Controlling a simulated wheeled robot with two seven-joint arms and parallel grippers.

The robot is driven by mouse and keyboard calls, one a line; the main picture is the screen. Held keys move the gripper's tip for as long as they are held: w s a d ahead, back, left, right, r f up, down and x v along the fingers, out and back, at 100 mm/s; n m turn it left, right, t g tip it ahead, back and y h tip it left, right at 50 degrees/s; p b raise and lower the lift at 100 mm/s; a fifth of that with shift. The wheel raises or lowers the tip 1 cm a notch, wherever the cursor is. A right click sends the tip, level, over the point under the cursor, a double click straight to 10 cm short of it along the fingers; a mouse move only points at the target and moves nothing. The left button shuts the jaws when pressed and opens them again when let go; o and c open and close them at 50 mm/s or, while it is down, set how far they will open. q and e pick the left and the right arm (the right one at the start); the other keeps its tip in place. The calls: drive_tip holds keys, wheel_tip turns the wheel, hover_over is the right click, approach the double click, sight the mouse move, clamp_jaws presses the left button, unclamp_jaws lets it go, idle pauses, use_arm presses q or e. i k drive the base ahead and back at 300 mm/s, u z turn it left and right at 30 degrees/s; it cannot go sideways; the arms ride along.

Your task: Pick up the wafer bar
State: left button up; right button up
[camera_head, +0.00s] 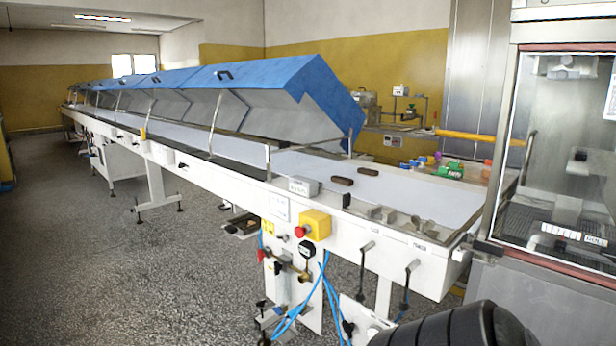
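Two small dark brown bars lie flat and apart on the pale conveyor belt (410,193), near its right end. The nearer brown bar (342,181) is close to the belt's front edge. The farther brown bar (368,171) lies a little behind it and to the right. Both look like wafer bars coated in chocolate; I cannot tell which one the task names. Neither of my grippers shows in the head view.
A raised blue cover (270,75) hangs over the belt left of the bars. A grey box (303,187) and a metal post (267,162) stand on the front rail. A yellow box with a red button (314,224) is below. A glazed machine (560,150) stands at the right. Floor at left is open.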

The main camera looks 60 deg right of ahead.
sight(344, 181)
drive_tip(key=z, duration=0.8)
drive_tip(key=i, duration=1.2)
drive_tip(key=z, duration=1.25)
